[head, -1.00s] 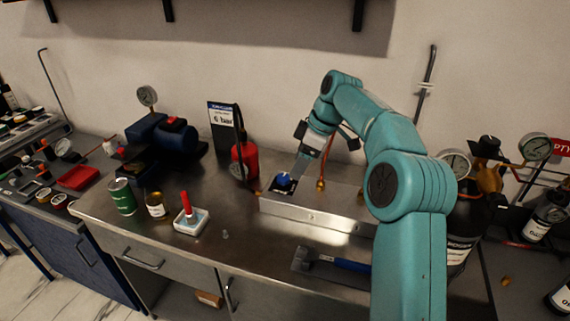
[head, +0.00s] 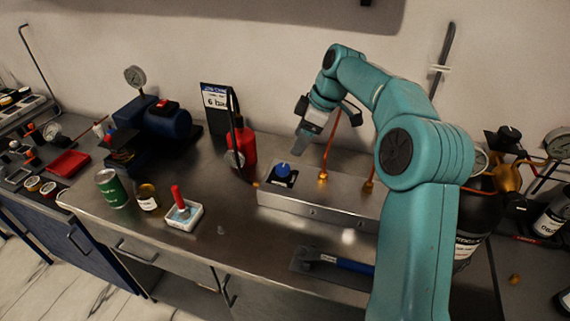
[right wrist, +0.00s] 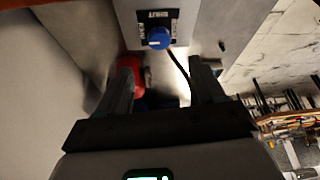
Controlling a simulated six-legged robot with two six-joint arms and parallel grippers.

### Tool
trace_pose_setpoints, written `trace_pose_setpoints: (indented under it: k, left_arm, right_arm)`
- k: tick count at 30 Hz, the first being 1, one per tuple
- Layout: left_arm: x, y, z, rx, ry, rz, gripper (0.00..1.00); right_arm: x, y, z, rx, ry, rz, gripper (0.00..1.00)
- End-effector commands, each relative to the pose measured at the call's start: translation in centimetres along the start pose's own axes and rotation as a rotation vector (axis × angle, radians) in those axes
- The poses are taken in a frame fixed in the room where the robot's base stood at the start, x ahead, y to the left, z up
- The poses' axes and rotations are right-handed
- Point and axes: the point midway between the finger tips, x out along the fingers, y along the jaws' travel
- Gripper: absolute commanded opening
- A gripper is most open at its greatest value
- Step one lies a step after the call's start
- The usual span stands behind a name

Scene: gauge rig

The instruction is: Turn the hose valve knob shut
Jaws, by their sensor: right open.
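The blue hose valve knob (head: 283,169) stands on a black label plate (head: 281,181) at the left end of a metal box (head: 330,207). In the right wrist view the knob (right wrist: 158,38) has a small white mark. The label beside it reads SHUT, upside down. I cannot tell for sure which way the knob points. My right gripper (head: 299,150) is open and empty, above and just behind the knob, apart from it. In the wrist view its two fingers (right wrist: 163,82) are spread, with the knob beyond them. My left gripper is not in view.
A red bottle (head: 245,146) and a 6 bar sign (head: 215,102) stand behind left. A blue-handled tool (head: 340,262) lies in front. A green can (head: 111,188) stands left on the bench.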

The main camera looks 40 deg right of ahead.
Motion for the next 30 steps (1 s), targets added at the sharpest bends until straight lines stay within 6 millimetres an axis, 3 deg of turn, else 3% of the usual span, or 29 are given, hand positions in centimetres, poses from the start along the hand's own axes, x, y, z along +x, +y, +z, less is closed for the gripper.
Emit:
trace_pose_setpoints:
  k: [6,12,18,26,30]
  left_arm:
    - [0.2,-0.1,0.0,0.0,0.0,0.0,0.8]
    - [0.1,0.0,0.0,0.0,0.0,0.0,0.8]
    - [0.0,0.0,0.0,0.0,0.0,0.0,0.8]
    - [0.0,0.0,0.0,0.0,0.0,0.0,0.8]
    - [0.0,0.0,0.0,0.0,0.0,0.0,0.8]
  right_arm:
    - [5.5,-0.1,0.0,0.0,-0.002,-0.005,0.68]
    - [8.9,0.1,-0.1,0.0,-0.001,-0.003,0.68]
    - [10.5,0.3,-0.2,0.0,0.0,-0.001,0.68]
    - [10.6,0.4,-0.1,0.001,0.0,0.0,0.68]
    - [10.6,0.4,-0.1,0.001,0.0,0.0,0.25]
